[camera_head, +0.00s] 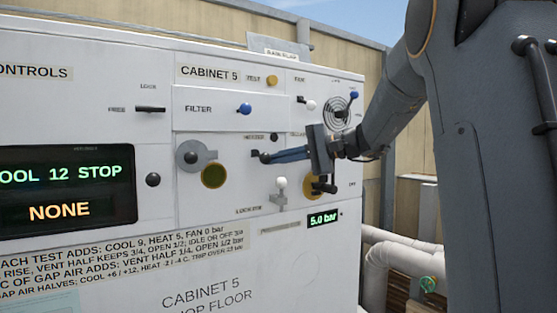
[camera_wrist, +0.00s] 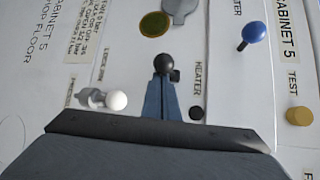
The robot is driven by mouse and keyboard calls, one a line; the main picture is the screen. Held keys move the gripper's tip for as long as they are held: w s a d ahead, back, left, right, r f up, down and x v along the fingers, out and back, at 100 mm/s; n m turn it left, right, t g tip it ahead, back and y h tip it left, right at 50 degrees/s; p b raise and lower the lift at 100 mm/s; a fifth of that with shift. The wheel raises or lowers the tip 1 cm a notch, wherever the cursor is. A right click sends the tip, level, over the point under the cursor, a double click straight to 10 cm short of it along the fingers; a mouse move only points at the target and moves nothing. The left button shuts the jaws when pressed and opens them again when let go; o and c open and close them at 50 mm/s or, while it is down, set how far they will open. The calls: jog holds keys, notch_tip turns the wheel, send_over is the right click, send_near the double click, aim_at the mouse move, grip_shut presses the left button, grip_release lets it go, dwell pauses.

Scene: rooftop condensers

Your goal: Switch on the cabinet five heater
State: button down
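The cabinet five panel (camera_head: 220,122) is a white front with a heater switch, a black ball-ended lever (camera_head: 265,157) beside the HEATER label. The black ball (camera_wrist: 163,63) also shows in the wrist view, right at my fingertips. My gripper (camera_head: 280,156) points left at it, with its blue fingers (camera_wrist: 161,95) close together. The fingertips appear to touch the ball; I cannot tell whether it is between them. A small dark round spot (camera_wrist: 196,113), perhaps an unlit lamp, sits by the HEATER label.
Close by are a white-knobbed lever (camera_head: 281,184), a blue filter knob (camera_head: 244,109), a yellow test button (camera_head: 271,80), a grey latch (camera_head: 190,157) and a dark olive disc (camera_head: 214,175). A display reads 5.0 bar (camera_head: 323,219). Pale pipes (camera_head: 400,250) run at the right.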

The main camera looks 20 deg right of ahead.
aim_at(258, 153)
jog(key=shift+a+r+g, duration=0.1)
jog(key=shift+r+g, duration=0.3)
jog(key=shift+r, duration=1.1)
jog(key=s+d+r+p, duration=0.3)
jog(key=d+r+p, duration=0.2)
jog(key=d+r, duration=0.1)
jog(key=shift+d+r, duration=0.15)
jog(key=shift+d, duration=0.45)
